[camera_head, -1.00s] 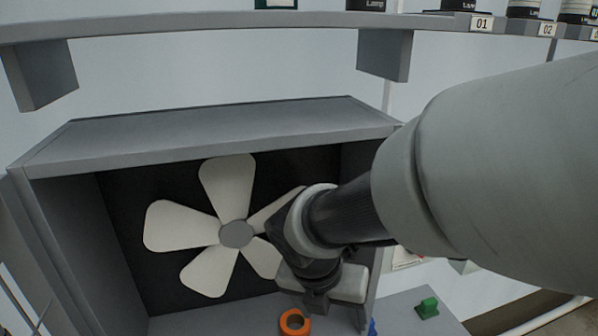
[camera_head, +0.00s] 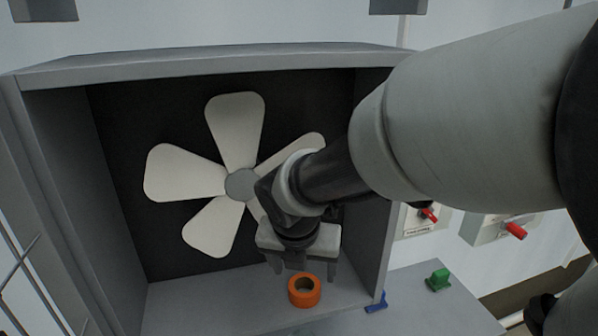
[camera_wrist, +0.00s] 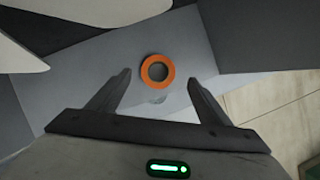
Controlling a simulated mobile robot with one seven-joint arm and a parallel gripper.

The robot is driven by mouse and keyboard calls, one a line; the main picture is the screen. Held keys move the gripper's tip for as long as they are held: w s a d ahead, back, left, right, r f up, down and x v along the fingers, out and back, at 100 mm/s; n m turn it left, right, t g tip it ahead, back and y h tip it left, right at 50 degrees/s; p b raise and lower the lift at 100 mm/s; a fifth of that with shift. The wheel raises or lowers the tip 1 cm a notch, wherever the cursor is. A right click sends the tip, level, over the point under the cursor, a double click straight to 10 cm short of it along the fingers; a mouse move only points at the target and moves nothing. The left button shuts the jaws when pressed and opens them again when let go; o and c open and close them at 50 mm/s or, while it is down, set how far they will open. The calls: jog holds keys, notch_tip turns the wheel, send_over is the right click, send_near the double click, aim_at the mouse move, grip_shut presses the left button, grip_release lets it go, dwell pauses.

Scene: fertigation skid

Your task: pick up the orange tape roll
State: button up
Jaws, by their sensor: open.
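The orange tape roll (camera_head: 304,291) lies flat on the floor of a grey box-like housing, near its front right. In the wrist view the orange tape roll (camera_wrist: 157,72) shows as a ring with a dark centre, beyond and between the two fingertips. In the wrist view my gripper (camera_wrist: 157,76) is open and empty, fingers spread wider than the roll. I see no contact with the roll.
A white fan (camera_head: 240,184) fills the back of the grey housing (camera_head: 215,62), whose right wall stands close to my gripper. A blue piece (camera_head: 376,302) and a green piece (camera_head: 438,280) lie to the right. The housing floor left of the roll is clear.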

aim_at(305, 289)
jog(key=shift+w+f+b, duration=0.25)
jog(key=shift+f+b, duration=0.15)
jog(key=shift+f, duration=0.3)
jog(key=b+x, duration=0.4)
jog(key=b, duration=0.1)
jog(key=shift+s+a+f+b, duration=0.1)
jog(key=shift+s+f+b, duration=0.25)
jog(key=shift+w+f+b, duration=0.25)
jog(key=shift+f+b, duration=0.05)
jog(key=shift+b, duration=0.15)
jog(key=shift+r, duration=0.1)
jog(key=c, duration=1.1)
